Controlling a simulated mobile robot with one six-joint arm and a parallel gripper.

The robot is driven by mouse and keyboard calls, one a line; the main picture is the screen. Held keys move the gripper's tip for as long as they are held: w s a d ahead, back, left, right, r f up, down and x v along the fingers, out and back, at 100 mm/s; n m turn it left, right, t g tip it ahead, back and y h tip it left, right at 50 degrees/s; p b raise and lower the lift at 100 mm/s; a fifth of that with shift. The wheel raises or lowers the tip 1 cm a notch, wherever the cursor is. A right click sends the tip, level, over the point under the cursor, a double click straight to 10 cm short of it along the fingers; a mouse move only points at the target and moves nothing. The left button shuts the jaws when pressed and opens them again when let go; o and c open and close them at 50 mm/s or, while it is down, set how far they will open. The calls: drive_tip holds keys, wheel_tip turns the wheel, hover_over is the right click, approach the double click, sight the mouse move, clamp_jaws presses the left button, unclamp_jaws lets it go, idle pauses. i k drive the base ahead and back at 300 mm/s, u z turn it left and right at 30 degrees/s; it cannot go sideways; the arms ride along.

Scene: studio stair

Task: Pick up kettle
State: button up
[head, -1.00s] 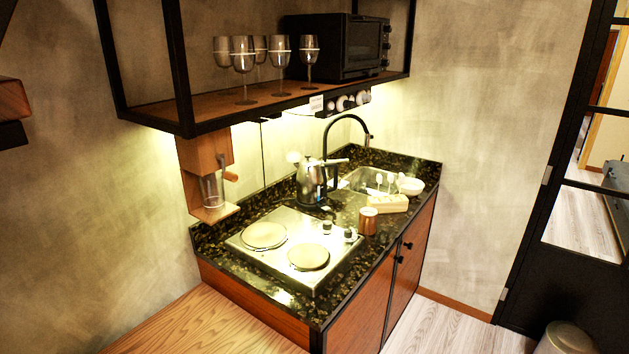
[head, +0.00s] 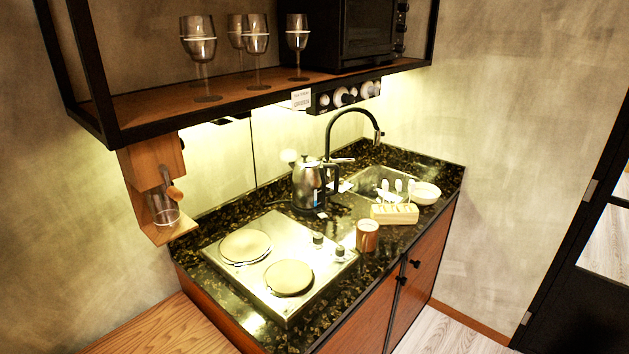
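The kettle (head: 308,185) is shiny metal with a dark handle on its right side. It stands upright on the dark speckled counter (head: 219,283), behind the hob and left of the sink, close to the back wall. Its base is partly hard to make out against the dark counter. My gripper does not show in the head view.
A two-plate hob (head: 285,304) is in front of the kettle. A brown mug (head: 367,236), a wooden block (head: 394,214) with white items, a white bowl (head: 425,193) and a black tap (head: 328,128) are to its right. A shelf (head: 215,107) with glasses and an oven hangs above.

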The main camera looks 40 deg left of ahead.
sight(309, 193)
drive_tip(key=z, duration=0.05)
drive_tip(key=i, duration=2.6)
drive_tip(key=z, duration=0.15)
drive_tip(key=k, duration=0.2)
drive_tip(key=u, duration=2.95)
